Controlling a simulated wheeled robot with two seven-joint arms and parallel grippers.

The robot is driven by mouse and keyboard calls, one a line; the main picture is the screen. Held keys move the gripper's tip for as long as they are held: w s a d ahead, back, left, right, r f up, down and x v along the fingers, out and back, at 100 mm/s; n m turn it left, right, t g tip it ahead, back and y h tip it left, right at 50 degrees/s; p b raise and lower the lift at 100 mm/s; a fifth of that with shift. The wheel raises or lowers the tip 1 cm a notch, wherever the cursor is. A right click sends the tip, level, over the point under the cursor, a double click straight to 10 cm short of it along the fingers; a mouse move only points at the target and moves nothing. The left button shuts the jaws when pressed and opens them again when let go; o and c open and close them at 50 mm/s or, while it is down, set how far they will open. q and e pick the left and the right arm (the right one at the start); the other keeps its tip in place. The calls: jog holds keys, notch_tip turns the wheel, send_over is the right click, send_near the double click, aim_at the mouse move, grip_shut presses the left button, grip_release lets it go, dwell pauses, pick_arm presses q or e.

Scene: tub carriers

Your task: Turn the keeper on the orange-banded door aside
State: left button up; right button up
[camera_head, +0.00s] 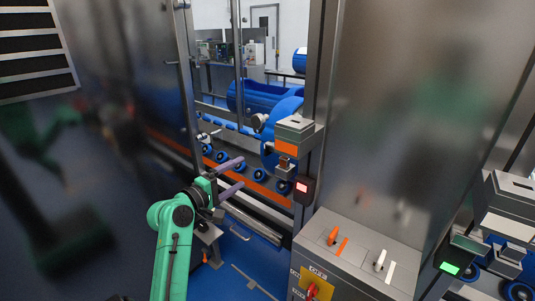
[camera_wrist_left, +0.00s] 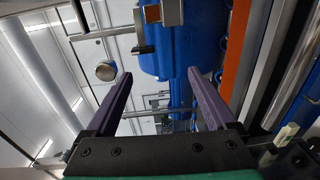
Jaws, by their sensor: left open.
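The orange-banded door (camera_head: 262,190) stands in a steel frame, its orange strip low across it; the strip also shows in the wrist view (camera_wrist_left: 236,50). At its right edge is a grey lock box with an orange face (camera_head: 288,148), seen at the top of the wrist view (camera_wrist_left: 152,13). A small grey block (camera_head: 286,168) hangs under it; I cannot tell surely whether this is the keeper. My left gripper (camera_head: 239,172) is open and empty, left of the block and apart from it. The fingers (camera_wrist_left: 160,76) point toward the door. My right gripper is out of view.
A red-lit box (camera_head: 303,188) is on the post below the lock. A grey control box (camera_head: 345,250) with orange and white levers stands at lower right. Another lock box (camera_head: 508,195) and a green light (camera_head: 450,267) are farther right. Blue tubs (camera_head: 262,96) lie behind the door.

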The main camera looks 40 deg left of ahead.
aim_at(267, 149)
pick_arm(q)
jog(key=shift+t, duration=0.3)
jog(key=w+r+p, duration=0.1)
jog(key=w, duration=0.3)
jog(key=w+r+p, duration=0.1)
jog(key=w, duration=0.3)
jog(key=w+r+p, duration=0.1)
jog(key=w+p, duration=0.1)
jog(key=w, duration=0.3)
jog(key=shift+w, duration=0.1)
jog(key=shift+w+f, duration=0.15)
jog(key=shift+w, duration=0.15)
grip_shut()
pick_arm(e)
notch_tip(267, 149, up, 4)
